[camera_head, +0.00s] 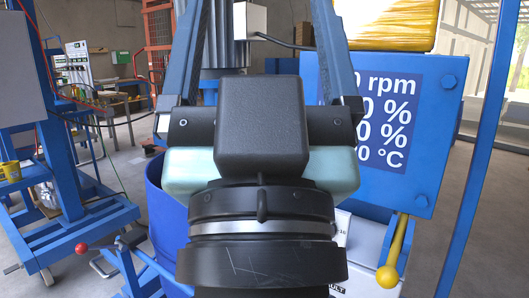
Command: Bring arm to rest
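My gripper (258,14) is in the middle of the picture, pointing away from the camera. Its two blue-grey fingers stand wide apart at the ends of the black crossbar and run up to the top edge, where their tips are cut off. I see nothing held between the parts of the fingers that show. The dark housing and wrist hide much of what lies behind. The disperser mixer's blue display panel (445,110) is on the right, partly behind the right finger. A grey ribbed column (222,50) shows behind the fingers.
A blue drum (165,215) stands behind my gripper at the left. A yellow ball-ended lever (388,276) hangs below the panel. A blue post (480,150) rises at the right. A blue wheeled frame (70,215) stands at the left. Grey floor shows around it.

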